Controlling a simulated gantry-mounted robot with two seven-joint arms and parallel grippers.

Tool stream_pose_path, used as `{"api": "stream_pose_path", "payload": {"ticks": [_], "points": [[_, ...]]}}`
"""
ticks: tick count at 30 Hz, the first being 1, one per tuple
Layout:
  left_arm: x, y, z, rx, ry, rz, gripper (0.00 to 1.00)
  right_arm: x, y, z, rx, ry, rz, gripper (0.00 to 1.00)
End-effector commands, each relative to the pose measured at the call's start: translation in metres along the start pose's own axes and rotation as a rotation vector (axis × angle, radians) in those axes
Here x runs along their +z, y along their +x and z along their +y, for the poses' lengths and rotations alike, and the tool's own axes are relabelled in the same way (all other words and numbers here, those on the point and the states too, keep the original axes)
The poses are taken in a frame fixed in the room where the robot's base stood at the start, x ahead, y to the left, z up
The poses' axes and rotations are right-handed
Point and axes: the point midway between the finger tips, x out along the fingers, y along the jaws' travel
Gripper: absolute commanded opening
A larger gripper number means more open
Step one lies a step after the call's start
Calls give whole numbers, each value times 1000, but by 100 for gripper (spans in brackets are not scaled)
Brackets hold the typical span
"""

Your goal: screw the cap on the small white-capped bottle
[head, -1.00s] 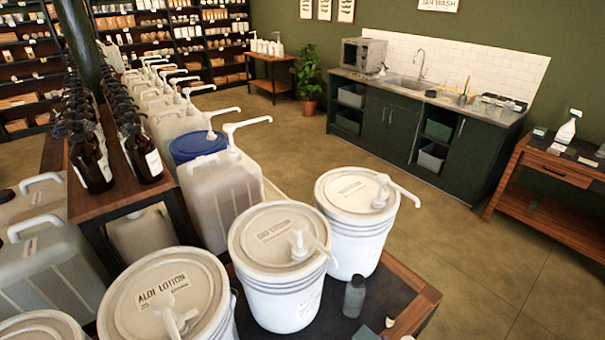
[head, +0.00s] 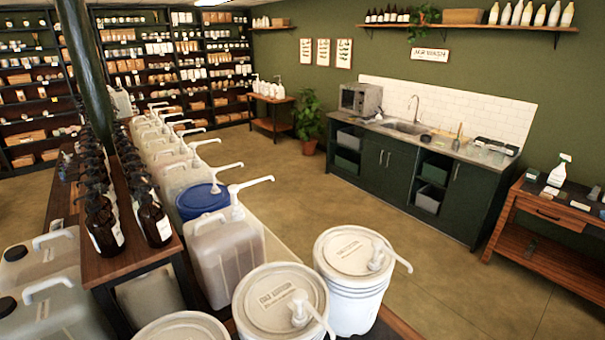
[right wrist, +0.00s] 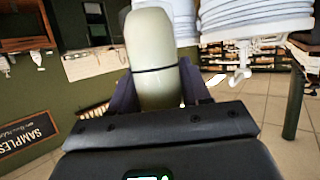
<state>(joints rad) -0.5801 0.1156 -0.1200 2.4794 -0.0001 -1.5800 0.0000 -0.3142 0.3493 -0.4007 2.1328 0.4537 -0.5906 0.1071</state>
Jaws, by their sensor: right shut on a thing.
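My right gripper (right wrist: 158,88) is shut on a pale, rounded bottle (right wrist: 154,40) with a thin dark line around it. Dark fingers press on both of its sides in the right wrist view. I cannot make out a cap on this bottle, and its lower part is hidden behind the gripper body. The head view shows neither gripper. No loose cap can be made out for certain in the current views.
White pump buckets (head: 349,302) and a clear jug (head: 224,250) crowd the table. Amber pump bottles (head: 102,222) line a wooden shelf at left. A sink counter (head: 380,170) and side table (head: 545,240) stand across open floor. A samples sign (right wrist: 27,137) shows in the wrist view.

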Motion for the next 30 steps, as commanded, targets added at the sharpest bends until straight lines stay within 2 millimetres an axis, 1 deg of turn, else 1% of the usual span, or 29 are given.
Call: {"api": "stream_pose_path", "payload": {"ticks": [9, 14, 17, 24, 30], "points": [[1, 0, -2, -8, 10, -2, 100, -2, 0, -1, -5, -2, 1, 0], [1, 0, -2, -8, 10, -1, 100, -9, -2, -11, -48, -19, 3, 0], [0, 0, -2, -7, 9, -1, 100, -18, -5, -24, -102, -46, 4, 0], [0, 0, -1, -2, 3, 0, 100, -50, -13, -69, -293, -127, 8, 0], [0, 0, 1, 2, -3, 1, 100, -74, -19, -104, -437, -185, 11, 0]]}}
